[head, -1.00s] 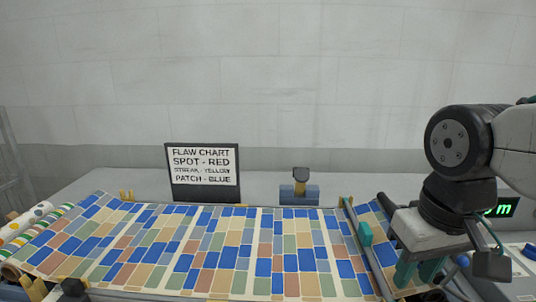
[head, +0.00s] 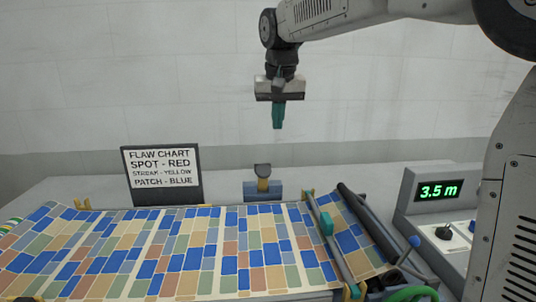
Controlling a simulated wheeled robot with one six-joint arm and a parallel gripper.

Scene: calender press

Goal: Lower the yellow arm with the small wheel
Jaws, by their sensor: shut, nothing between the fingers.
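The yellow arm (head: 263,186) stands upright on a small blue block (head: 249,192) behind the far edge of the cloth. A dark grey piece (head: 262,170), which looks like the small wheel, is at its top. My gripper (head: 278,126) hangs pointing down, with its teal fingers together and empty. In the picture it is above and slightly right of the yellow arm, apart from it. The depth between them is hard to judge.
Patchwork cloth (head: 190,255) covers the table. A flaw chart sign (head: 162,172) stands left of the block. At right are a bar with a teal grip (head: 327,224), a dark roller (head: 372,226), a green ring (head: 410,294) and a console reading 3.5 m (head: 437,191).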

